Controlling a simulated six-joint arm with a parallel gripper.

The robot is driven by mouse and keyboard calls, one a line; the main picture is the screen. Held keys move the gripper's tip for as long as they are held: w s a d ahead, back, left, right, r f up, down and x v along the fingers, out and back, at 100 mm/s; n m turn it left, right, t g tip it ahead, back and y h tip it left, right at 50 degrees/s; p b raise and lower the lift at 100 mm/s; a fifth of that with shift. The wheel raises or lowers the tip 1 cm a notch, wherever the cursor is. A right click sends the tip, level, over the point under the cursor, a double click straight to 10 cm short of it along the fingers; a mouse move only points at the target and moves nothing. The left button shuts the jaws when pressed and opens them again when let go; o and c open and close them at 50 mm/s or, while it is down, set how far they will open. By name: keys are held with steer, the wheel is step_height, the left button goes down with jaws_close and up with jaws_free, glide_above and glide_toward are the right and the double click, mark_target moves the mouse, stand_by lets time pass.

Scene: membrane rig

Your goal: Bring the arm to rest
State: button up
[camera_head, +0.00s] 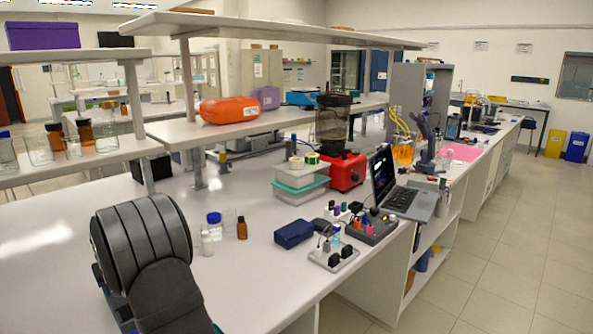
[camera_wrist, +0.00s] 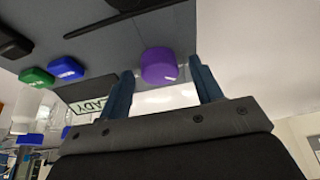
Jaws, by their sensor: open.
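My gripper (camera_wrist: 162,66) shows in the wrist view with its two blue fingers apart. A purple knob (camera_wrist: 157,67) with a white mark appears in the gap near the fingertips. Clear gaps show on both sides of it, and I cannot tell how far beyond the tips it lies. Nothing is held. In the camera_head view my arm's grey links (camera_head: 143,245) fill the lower left, and the gripper's fingers cannot be made out there.
The wrist view shows a grey panel (camera_wrist: 112,57) with a green button (camera_wrist: 36,77) and a blue button (camera_wrist: 66,68). In the camera_head view, bottles (camera_head: 214,226), a blue case (camera_head: 294,233) and a laptop (camera_head: 408,201) stand on the bench (camera_head: 240,285). A shelf (camera_head: 235,127) overhangs its back.

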steer(key=shift+s+r+m, duration=0.1)
steer(key=shift+r+m, duration=0.05)
steer(key=shift+m, duration=0.35)
steer(key=v, duration=0.6)
steer(key=shift+r, duration=0.35)
steer(key=shift+s, duration=0.15)
stand_by(0.5)
